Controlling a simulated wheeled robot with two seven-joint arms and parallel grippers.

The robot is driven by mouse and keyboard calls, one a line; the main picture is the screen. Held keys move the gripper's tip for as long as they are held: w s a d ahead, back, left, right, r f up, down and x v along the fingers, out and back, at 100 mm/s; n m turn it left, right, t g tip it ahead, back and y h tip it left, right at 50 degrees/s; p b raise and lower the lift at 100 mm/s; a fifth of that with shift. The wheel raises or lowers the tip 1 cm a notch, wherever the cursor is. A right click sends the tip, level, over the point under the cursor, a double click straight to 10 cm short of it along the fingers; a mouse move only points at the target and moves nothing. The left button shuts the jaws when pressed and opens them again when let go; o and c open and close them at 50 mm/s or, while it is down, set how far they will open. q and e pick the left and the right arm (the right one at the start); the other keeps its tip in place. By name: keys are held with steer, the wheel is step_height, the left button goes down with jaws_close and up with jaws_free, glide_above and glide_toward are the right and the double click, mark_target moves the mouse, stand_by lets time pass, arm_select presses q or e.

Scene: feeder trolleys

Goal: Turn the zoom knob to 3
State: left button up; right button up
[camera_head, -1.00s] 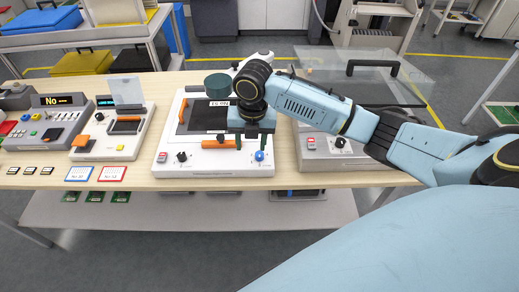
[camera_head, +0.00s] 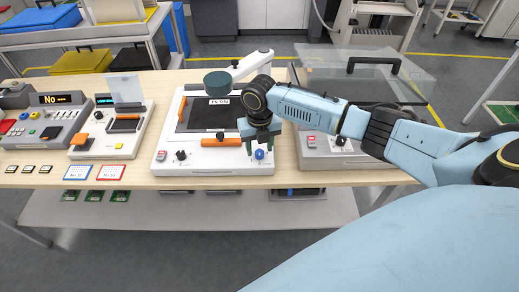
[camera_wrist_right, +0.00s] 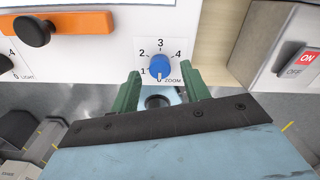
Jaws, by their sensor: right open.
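The blue zoom knob (camera_head: 259,154) sits at the front right corner of the white device (camera_head: 210,171). In the right wrist view the knob (camera_wrist_right: 160,66) has a printed scale from 0 to 4 and the word ZOOM. A pale mark on it appears to point down toward 0. My right gripper (camera_head: 260,148) is open. Its green fingers (camera_wrist_right: 160,82) are on the near side of the knob in the wrist view, one toward each side, with a gap between them and no visible contact. My left gripper is not in view.
An orange handle (camera_head: 221,141) lies just left of my gripper. A black knob (camera_head: 181,155) is at the device's front left. A grey unit with a clear lid (camera_head: 330,70) stands right, under my right arm. More devices (camera_head: 45,125) and cards stand left.

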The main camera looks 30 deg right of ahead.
steer(key=shift+f, duration=0.8)
